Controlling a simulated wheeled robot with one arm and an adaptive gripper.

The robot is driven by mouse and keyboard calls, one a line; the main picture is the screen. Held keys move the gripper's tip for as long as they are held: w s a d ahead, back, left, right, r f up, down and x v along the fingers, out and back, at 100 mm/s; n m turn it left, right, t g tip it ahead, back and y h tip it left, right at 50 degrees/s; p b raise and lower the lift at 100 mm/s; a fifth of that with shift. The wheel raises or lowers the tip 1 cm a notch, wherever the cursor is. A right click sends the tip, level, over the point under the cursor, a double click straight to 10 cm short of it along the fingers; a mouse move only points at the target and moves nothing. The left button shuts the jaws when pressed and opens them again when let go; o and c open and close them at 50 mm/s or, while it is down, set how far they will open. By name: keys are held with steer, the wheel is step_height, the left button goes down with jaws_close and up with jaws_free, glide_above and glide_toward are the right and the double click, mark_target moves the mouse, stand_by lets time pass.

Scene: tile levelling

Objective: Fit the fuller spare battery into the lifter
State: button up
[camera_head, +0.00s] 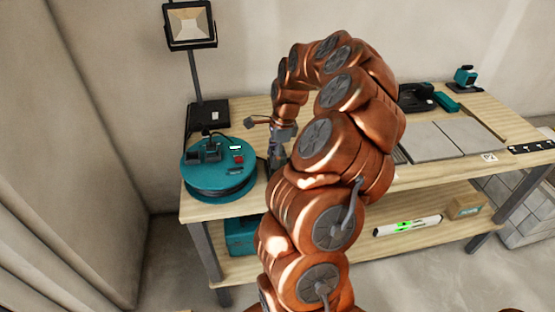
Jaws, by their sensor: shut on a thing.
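My gripper (275,163) points down at the worktop, just right of the teal cable reel. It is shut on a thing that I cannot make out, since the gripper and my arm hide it. A black tool with a teal part, which looks like the lifter (415,98), lies at the back right of the worktop. A small teal and black item (465,77), possibly a battery or a tool, stands farther right at the back edge. I cannot tell any battery's charge level.
The teal cable reel (218,172) and a work lamp (191,28) stand at the left of the workbench (455,178). Grey tiles (433,145) lie at right. The lower shelf holds a teal case (241,236), a white tool with green lights (407,226) and a cardboard box (464,207).

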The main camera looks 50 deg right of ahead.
steer(key=shift+c, duration=0.7)
steer(key=shift+w+a+p+v, duration=0.1)
steer(key=shift+a+v, duration=0.05)
steer(key=shift+v, duration=0.85)
steer(key=shift+w+a+p+v, duration=0.15)
steer(key=shift+a+v, duration=0.05)
steer(key=shift+v, duration=0.75)
steer(key=shift+w+a+p+v, duration=0.1)
steer(key=shift+a+v, duration=0.05)
steer(key=shift+v, duration=0.85)
steer(key=shift+r, duration=0.25)
